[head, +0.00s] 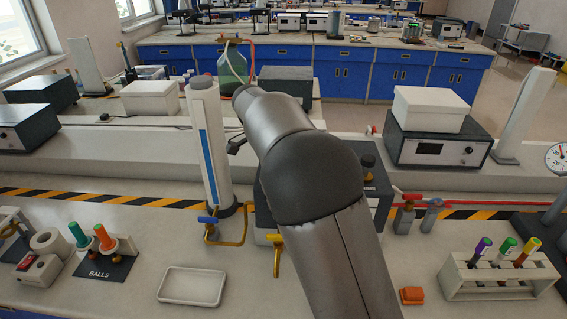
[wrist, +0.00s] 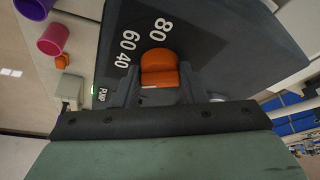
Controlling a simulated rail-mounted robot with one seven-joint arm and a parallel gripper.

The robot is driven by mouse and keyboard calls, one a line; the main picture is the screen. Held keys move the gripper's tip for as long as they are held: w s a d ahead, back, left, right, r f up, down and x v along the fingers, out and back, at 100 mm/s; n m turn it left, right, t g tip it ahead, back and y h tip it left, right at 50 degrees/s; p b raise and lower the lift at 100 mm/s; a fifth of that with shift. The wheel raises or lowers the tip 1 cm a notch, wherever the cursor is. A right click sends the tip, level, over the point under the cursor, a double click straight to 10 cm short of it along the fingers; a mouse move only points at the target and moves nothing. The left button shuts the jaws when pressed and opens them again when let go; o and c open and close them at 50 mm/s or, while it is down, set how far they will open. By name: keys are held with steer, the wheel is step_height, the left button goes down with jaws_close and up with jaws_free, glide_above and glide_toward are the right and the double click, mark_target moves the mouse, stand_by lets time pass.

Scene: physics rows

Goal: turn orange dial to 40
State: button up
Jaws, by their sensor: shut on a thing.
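The orange dial (wrist: 158,66) sits on a dark panel (wrist: 215,40) in the wrist view. The white numbers 80, 60 and 40 (wrist: 122,59) run around its upper and left side. My gripper (wrist: 159,84) is shut on the orange dial, with one finger on each side of it. The dial's pointer mark is not clear, so I cannot tell its exact setting. In the head view my arm covers the dial and the gripper; only part of the dark box (head: 378,205) behind the arm shows.
A white column (head: 205,140) with a blue stripe stands left of my arm. Yellow-handled valves and red taps (head: 412,199) flank the box. A shallow white tray (head: 192,286), a ball stand (head: 105,264), an orange block (head: 412,295) and a tube rack (head: 500,280) stand on the bench.

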steer(key=shift+r+m, duration=0.1)
steer(key=shift+m, duration=0.5)
steer(key=shift+g, duration=0.3)
steer(key=o, duration=1)
steer(key=p+v, duration=0.1)
steer(key=v, duration=1.6)
steer(key=shift+a, duration=0.2)
steer(key=shift+r, duration=0.1)
